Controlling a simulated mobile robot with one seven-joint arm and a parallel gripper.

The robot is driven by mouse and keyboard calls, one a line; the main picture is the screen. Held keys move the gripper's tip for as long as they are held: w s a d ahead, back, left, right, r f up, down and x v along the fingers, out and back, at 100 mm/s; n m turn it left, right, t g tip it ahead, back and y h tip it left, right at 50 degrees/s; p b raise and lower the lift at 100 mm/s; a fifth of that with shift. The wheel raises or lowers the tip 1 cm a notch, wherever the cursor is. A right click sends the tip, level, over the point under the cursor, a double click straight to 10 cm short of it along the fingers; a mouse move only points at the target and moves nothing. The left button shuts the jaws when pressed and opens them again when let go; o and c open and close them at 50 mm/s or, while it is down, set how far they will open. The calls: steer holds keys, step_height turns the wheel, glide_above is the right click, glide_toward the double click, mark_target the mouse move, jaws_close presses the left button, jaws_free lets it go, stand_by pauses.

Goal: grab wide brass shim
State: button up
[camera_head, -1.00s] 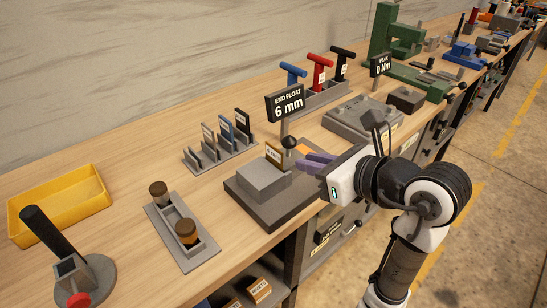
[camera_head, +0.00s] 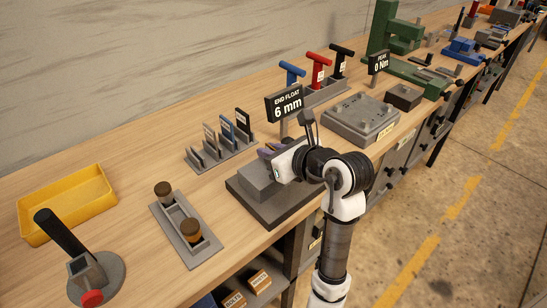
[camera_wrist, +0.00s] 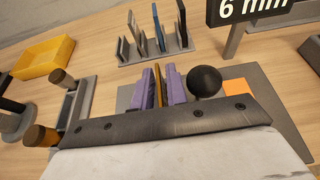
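A brass-coloured shim (camera_wrist: 157,88) stands upright at the end-float fixture, between the two purple fingers of my gripper (camera_wrist: 160,70) in the wrist view. The fingers are close on either side of it; whether both press on it is not clear. In the head view my gripper (camera_head: 268,149) is low over the fixture (camera_head: 262,210), and its white body hides the shim. The fixture has a grey block on a dark base. Its black ball knob (camera_wrist: 205,81) is just right of the fingers in the wrist view.
The "END FLOAT 6 mm" sign (camera_head: 285,103) stands behind my gripper. A slotted rack (camera_head: 225,155) with several upright shims is behind and left. A holder with two brown-capped pieces (camera_head: 186,228), a yellow bin (camera_head: 68,205) and a black-handled tool (camera_head: 80,260) are further left.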

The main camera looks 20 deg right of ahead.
steer(key=shift+w+a+f, duration=0.15)
steer(key=shift+w+f, duration=0.15)
steer(key=shift+w, duration=0.15)
jaws_close()
steer(key=shift+r, duration=0.1)
